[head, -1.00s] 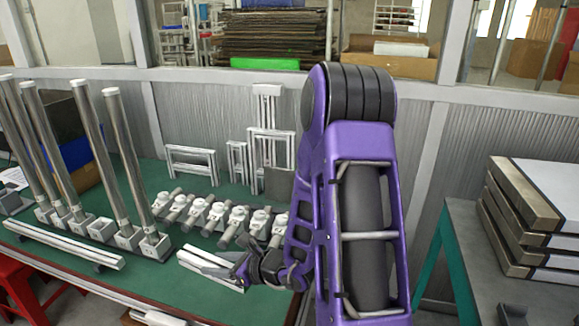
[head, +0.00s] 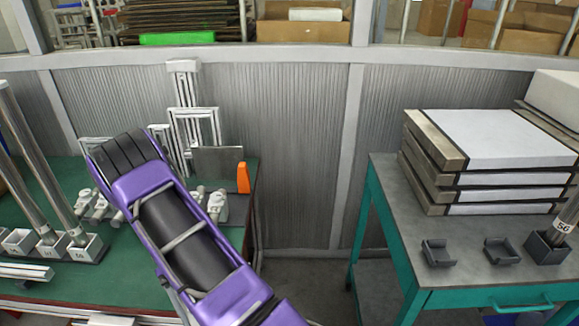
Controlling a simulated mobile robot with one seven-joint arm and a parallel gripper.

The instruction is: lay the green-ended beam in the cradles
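Two small dark grey cradles stand apart on the right-hand table, the left cradle (head: 438,253) and the right cradle (head: 501,251). Both are empty. No beam with a green end can be made out. A pale metal beam (head: 25,272) lies at the left edge on the green-topped table, its ends showing no green. My purple arm crosses the lower left of the picture. My gripper is out of sight, so whether it holds anything is hidden.
Upright metal tubes (head: 50,165) stand in sockets at left. A tube socket (head: 548,248) stands right of the cradles. Stacked slabs (head: 497,140) fill the back of the grey tabletop (head: 385,185). An orange piece (head: 243,178) stands at the green table's right end. A floor gap separates the tables.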

